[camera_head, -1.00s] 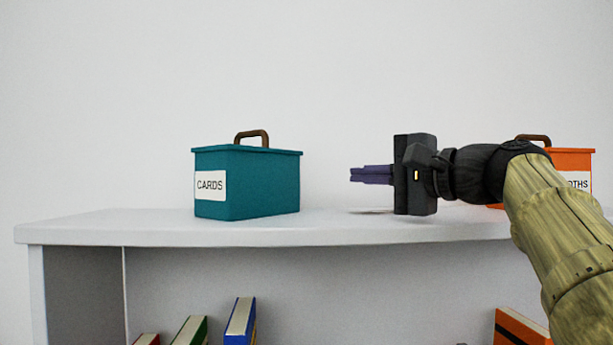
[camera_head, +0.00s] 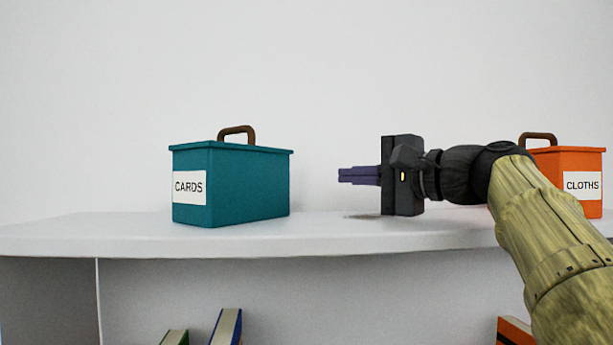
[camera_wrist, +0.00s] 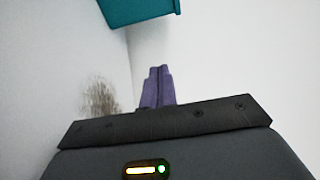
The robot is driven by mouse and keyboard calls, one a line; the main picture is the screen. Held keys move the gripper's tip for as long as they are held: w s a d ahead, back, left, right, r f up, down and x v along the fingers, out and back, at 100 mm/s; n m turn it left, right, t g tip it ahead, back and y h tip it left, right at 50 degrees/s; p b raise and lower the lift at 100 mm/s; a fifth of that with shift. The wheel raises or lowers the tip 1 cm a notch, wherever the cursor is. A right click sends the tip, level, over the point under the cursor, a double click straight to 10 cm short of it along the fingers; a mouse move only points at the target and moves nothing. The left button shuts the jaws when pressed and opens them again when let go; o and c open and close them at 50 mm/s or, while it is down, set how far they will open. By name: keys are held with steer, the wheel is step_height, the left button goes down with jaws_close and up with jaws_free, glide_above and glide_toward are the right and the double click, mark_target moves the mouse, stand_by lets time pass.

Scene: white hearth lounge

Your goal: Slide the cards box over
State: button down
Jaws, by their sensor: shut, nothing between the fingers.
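The teal cards box (camera_head: 240,188), with a brown handle and a white CARDS label, stands upright on the white shelf top (camera_head: 130,237), left of centre. In the wrist view part of the teal box (camera_wrist: 140,9) shows at the top edge. My gripper (camera_head: 341,176) is to the right of the box, with its purple fingers pointing left at it. The fingers also show in the wrist view (camera_wrist: 158,72), closed together with nothing between them. A clear gap separates the fingertips from the box's right side.
An orange cloths box (camera_head: 568,180) with a brown handle stands at the right end, partly behind my arm. The shelf top left of the cards box is clear. Books (camera_head: 226,327) stand on the lower shelf. A plain wall rises behind.

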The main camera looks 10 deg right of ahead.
steer(key=p+x, duration=0.2)
steer(key=x, duration=0.3)
steer(key=p+x, duration=0.2)
steer(key=x, duration=0.2)
steer(key=shift+w+a+r+p, duration=0.2)
steer(key=shift+w+a+p, duration=0.05)
steer(key=shift+a+p, duration=0.15)
steer(key=shift+s+a+f, duration=0.15)
steer(key=shift+s+a, duration=0.05)
steer(key=shift+a, duration=0.05)
steer(key=s, duration=0.1)
steer(key=s+a, duration=0.1)
steer(key=s, duration=0.1)
steer(key=shift+p, duration=0.4)
steer(key=shift+s+a, duration=0.1)
steer(key=shift+a, duration=0.05)
steer(key=shift+f, duration=0.1)
